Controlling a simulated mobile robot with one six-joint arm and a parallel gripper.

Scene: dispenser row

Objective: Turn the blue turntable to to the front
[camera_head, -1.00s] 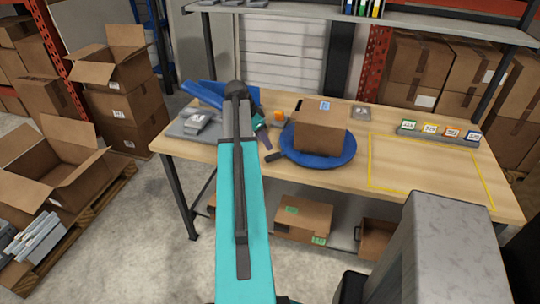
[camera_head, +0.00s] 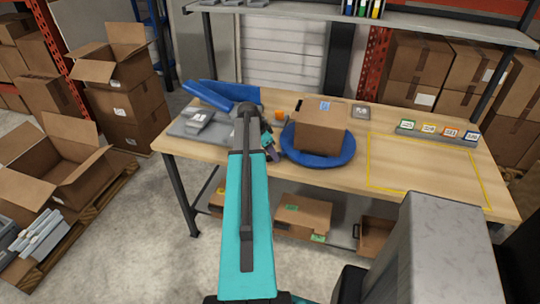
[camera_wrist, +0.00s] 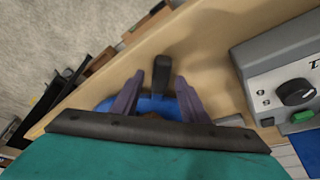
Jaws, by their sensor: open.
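The blue turntable (camera_head: 335,158) lies on the wooden workbench and bears a closed cardboard box (camera_head: 322,128) with a blue label on top. In the wrist view, part of the blue turntable (camera_wrist: 150,106) shows between my fingers, along with its dark handle (camera_wrist: 162,70). My gripper (camera_head: 271,153) is at the turntable's left edge in the head view, where it hides the handle. In the wrist view, my gripper (camera_wrist: 160,77) is open, with one finger on each side of the handle. I cannot tell whether either finger touches it.
A grey device with a dial (camera_wrist: 290,90) stands close beside my gripper. An orange object (camera_head: 279,116) sits behind the gripper. The yellow-outlined area (camera_head: 425,170) is empty. A shelf (camera_head: 370,24) spans the back.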

